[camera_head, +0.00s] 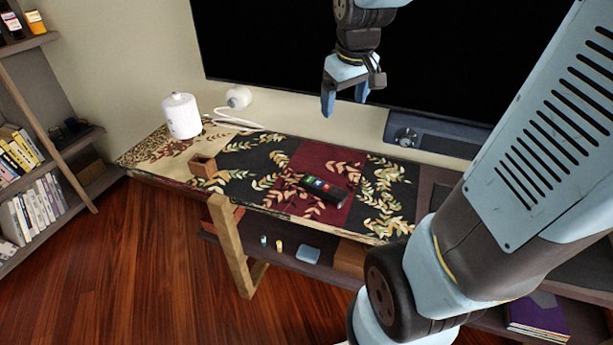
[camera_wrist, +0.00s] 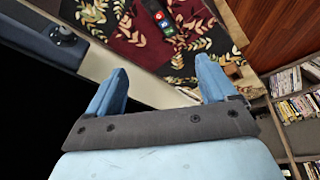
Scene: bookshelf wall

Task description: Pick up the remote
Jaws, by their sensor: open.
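The remote (camera_head: 324,190) is dark with several coloured buttons. It lies on the red part of the patterned cloth (camera_head: 290,160) that covers the table top. It also shows in the wrist view (camera_wrist: 158,17), cut off by the top edge. My gripper (camera_head: 345,108) is open and empty, raised above the table and behind the remote, in front of the black screen. In the wrist view both fingertips (camera_wrist: 166,72) are spread apart, and the remote lies beyond them, not between them.
A white canister (camera_head: 182,116) and a small brown wooden box (camera_head: 203,166) stand on the table's left part. A large black screen (camera_head: 400,60) is on the wall behind, with a dark bar (camera_head: 430,134) below it. The cloth around the remote is clear. Bookshelves (camera_head: 40,200) stand at left.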

